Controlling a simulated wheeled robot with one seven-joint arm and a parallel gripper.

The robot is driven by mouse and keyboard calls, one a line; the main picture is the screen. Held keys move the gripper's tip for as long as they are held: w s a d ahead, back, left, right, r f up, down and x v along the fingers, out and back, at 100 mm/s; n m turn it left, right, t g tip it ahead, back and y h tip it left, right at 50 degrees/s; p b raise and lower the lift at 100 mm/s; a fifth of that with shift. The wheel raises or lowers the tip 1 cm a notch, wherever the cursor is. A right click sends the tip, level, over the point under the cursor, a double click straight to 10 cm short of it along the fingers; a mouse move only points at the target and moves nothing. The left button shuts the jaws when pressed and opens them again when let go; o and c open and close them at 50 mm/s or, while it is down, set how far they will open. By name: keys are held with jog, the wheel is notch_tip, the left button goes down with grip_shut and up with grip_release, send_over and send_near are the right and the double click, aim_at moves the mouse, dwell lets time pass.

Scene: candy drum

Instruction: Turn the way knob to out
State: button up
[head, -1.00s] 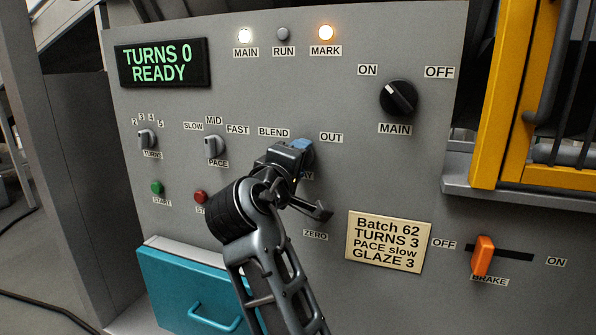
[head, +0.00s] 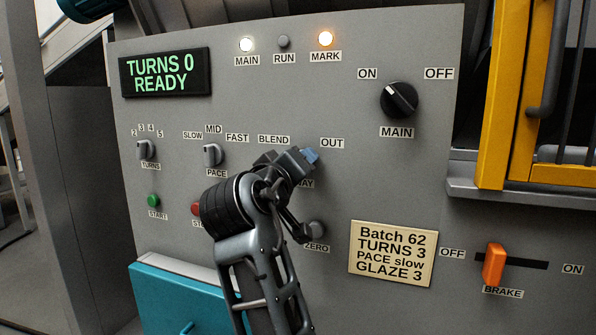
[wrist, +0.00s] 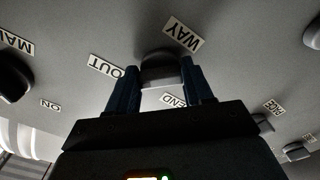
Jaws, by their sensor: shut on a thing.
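The way knob (wrist: 162,68) is a grey knob on the panel, between the two blue fingers of my gripper (wrist: 160,76) in the wrist view. My gripper is shut on it. In the head view my gripper (head: 306,158) covers the knob, below and between the BLEND label (head: 273,140) and the OUT label (head: 332,143). The WAY label (wrist: 184,34) shows upside down in the wrist view, with the OUT label (wrist: 105,66) to the left. I cannot tell which label the knob points at.
The black main knob (head: 398,101) and orange brake lever (head: 494,264) are to the right. A teal drawer (head: 160,300) is at lower left.

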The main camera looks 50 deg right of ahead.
jog(key=shift+d+f, duration=0.1)
jog(key=shift+d, duration=0.05)
jog(key=o, duration=1)
jog(key=shift+o, duration=0.2)
jog(key=v, duration=0.8)
